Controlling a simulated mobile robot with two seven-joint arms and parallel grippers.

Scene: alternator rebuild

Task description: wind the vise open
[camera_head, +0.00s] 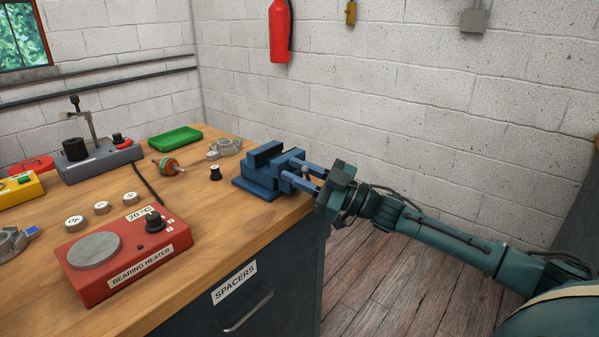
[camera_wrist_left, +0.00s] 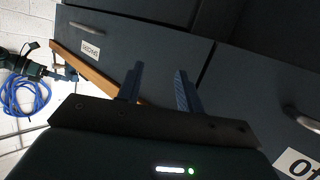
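The blue vise (camera_head: 262,184) stands on the right end of the wooden bench, its jaws facing up. My right gripper (camera_head: 293,171) reaches it from the right, its fingertips close against the vise's right end. Its two fingers are visibly apart and I see nothing held between them. The vise's handle is not clearly visible there, and I cannot tell whether the fingers touch the vise. My left gripper is outside the head view. In the left wrist view the left gripper (camera_wrist_left: 158,72) is open and empty, facing the dark drawer fronts.
A red bearing heater (camera_head: 120,262), a black spacer (camera_head: 215,173), a green tray (camera_head: 175,140) and a grey press (camera_head: 98,160) are on the bench (camera_head: 200,235). Below is a drawer labelled SPACERS (camera_head: 236,290). The floor to the right is clear.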

